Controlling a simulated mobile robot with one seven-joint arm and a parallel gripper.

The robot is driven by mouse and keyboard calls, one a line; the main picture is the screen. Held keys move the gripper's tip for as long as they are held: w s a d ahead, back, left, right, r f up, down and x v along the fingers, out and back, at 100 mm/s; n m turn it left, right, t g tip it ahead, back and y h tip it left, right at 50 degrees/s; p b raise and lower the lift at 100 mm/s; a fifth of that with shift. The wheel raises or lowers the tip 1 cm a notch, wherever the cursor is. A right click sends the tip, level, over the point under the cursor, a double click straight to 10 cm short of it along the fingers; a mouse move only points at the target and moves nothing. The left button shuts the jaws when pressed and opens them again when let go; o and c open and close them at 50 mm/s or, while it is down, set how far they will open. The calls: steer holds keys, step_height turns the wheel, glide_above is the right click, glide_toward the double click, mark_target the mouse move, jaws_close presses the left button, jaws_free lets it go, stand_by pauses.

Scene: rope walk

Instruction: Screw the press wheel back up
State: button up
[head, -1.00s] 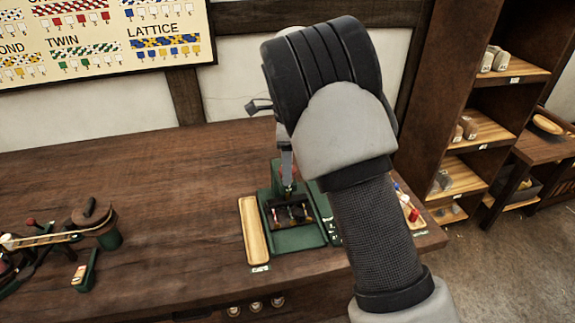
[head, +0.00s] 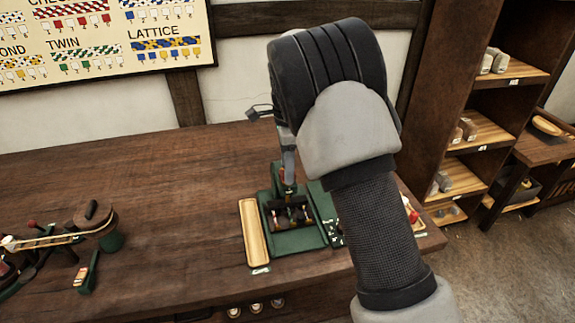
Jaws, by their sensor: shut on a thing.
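The green press (head: 297,240) stands on the bench near its front right, with a dark block and small coloured pieces in its bed. My gripper (head: 288,178) points down at the back of the press, at the press wheel. My wrist and forearm hide the right side of the press and most of the wheel.
A pale wooden tray (head: 255,232) lies just left of the press. A rope-winding device (head: 98,220) stands at the bench's left. A shelf unit (head: 470,130) rises at the right. The middle of the bench (head: 160,190) is clear.

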steer(key=n+p, duration=0.1)
steer(key=n, duration=0.2)
steer(key=shift+r+n, duration=0.1)
steer(key=shift+n, duration=0.2)
steer(key=n+p, duration=0.1)
steer(key=n, duration=0.2)
steer(key=shift+n, duration=0.3)
steer(key=n, duration=0.3)
steer(key=shift+n+p, duration=0.3)
steer(key=shift+n, duration=0.1)
steer(key=n, duration=0.3)
steer(key=shift+n, duration=0.3)
steer(key=n, duration=0.3)
steer(key=shift+n+p, duration=0.3)
steer(key=shift+p, duration=0.1)
steer(key=n, duration=0.3)
steer(key=shift+n, duration=0.3)
steer(key=n+p, duration=0.1)
steer(key=n, duration=0.5)
steer(key=shift+n, duration=0.3)
